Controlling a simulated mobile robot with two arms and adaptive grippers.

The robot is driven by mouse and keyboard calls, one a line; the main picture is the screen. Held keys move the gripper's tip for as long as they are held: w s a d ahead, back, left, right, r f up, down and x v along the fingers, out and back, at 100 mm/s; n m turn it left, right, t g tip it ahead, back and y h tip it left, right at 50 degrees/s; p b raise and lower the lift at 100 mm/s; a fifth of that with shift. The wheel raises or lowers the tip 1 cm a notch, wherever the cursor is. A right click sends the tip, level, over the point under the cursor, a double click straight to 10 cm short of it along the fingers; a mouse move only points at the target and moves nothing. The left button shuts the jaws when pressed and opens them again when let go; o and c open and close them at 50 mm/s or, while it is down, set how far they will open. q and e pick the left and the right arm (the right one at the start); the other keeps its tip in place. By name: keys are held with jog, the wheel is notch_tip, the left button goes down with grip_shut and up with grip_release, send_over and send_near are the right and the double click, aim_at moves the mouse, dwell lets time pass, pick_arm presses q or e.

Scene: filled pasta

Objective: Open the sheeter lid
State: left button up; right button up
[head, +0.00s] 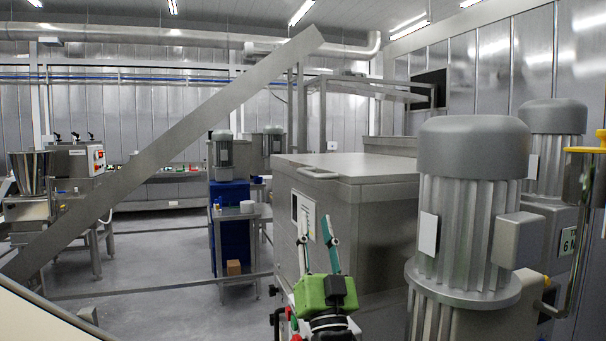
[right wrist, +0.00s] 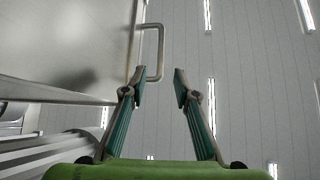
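The sheeter (head: 350,230) is a grey metal box right of centre in the head view. Its flat lid (head: 355,164) lies level on top, shut. A pale bar handle (head: 318,173) sticks out at the lid's near left edge. In the right wrist view the handle (right wrist: 160,52) is a U-shaped bar at the edge of a metal panel. My right gripper (head: 316,225) points up in front of the sheeter, below the handle. Its green fingers (right wrist: 158,82) are spread and empty, with the handle just beyond the tips. My left gripper is not in view.
Large ribbed motors (head: 465,205) stand close at the right. A long grey diagonal bar (head: 165,155) crosses the left of the head view. A blue-sided machine with a small metal table (head: 240,212) stands behind. Open floor (head: 150,260) lies left of the sheeter.

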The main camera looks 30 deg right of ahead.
jog(key=w, duration=0.1)
jog(key=p, duration=0.3)
send_near(308, 174)
jog(key=f+x, duration=0.1)
jog(key=x, duration=0.3)
jog(key=p+x, duration=0.1)
jog(key=x, duration=0.1)
jog(key=p+x, duration=0.1)
jog(key=x, duration=0.1)
jog(key=p+x, duration=0.1)
jog(key=x, duration=0.2)
jog(key=shift+w+d+f, duration=0.25)
jog(key=shift+d+f, duration=0.05)
jog(key=shift+w+d+r, duration=0.1)
jog(key=shift+w+r, duration=0.2)
jog(key=shift+r, duration=0.05)
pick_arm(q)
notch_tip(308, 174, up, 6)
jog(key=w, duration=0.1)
pick_arm(e)
jog(key=shift+w+d, duration=0.1)
jog(key=shift+w, duration=0.05)
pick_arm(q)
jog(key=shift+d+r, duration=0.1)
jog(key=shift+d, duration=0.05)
